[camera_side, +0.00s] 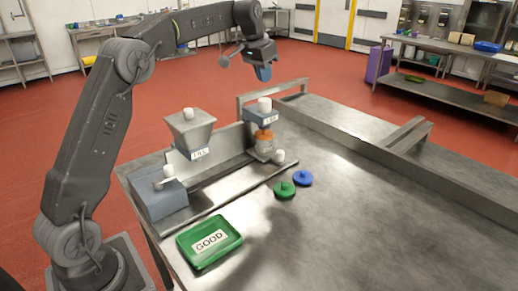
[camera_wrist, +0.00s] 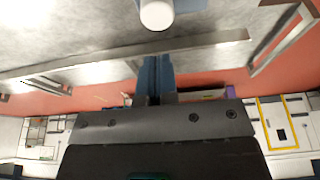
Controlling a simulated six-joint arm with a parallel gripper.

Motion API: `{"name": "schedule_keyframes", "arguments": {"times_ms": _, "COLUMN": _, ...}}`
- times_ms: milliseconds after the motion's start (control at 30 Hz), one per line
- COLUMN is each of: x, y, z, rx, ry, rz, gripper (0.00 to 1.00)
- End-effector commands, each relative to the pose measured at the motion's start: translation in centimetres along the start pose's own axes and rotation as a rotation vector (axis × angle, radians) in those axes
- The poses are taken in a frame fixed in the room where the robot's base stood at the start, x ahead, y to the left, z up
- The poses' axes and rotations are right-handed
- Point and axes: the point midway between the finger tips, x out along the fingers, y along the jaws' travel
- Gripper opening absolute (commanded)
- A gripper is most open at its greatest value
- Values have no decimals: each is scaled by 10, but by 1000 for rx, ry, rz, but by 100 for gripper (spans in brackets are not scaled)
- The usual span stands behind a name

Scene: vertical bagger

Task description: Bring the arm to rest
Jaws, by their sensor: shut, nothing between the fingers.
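My gripper (camera_side: 263,73) hangs in the air above the far end of the steel table (camera_side: 370,220), well clear of everything, with its blue fingers together. In the wrist view my gripper (camera_wrist: 155,62) also shows its two blue fingers side by side with nothing between them. My arm arches up from the left, over the bagging machine.
The bagger, with its hopper (camera_side: 190,130) and blue-grey box (camera_side: 160,197), stands at the table's left. A green GOOD tray (camera_side: 209,259) lies in front.

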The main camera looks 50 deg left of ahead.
Motion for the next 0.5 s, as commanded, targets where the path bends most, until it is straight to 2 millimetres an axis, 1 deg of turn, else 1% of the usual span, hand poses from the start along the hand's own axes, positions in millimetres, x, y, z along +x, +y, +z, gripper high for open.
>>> {"name": "schedule_keyframes", "arguments": {"times_ms": 67, "x": -7, "y": 6, "z": 4, "rx": 2, "ry": 6, "rz": -2, "gripper": 0}}
{"name": "schedule_keyframes", "arguments": {"times_ms": 167, "x": -24, "y": 24, "z": 17, "rx": 3, "ry": 17, "rz": -5, "gripper": 0}}
{"name": "schedule_keyframes", "arguments": {"times_ms": 267, "x": -46, "y": 49, "z": 42, "rx": 3, "ry": 36, "rz": -11, "gripper": 0}}
{"name": "schedule_keyframes", "arguments": {"times_ms": 367, "x": -65, "y": 75, "z": 75, "rx": 1, "ry": 56, "rz": -15, "gripper": 0}}
{"name": "schedule_keyframes", "arguments": {"times_ms": 400, "x": -72, "y": 84, "z": 90, "rx": 1, "ry": 65, "rz": -16, "gripper": 0}}
{"name": "schedule_keyframes", "arguments": {"times_ms": 467, "x": -79, "y": 98, "z": 113, "rx": -1, "ry": 78, "rz": -17, "gripper": 0}}
{"name": "schedule_keyframes", "arguments": {"times_ms": 500, "x": -82, "y": 106, "z": 130, "rx": 0, "ry": 86, "rz": -18, "gripper": 0}}
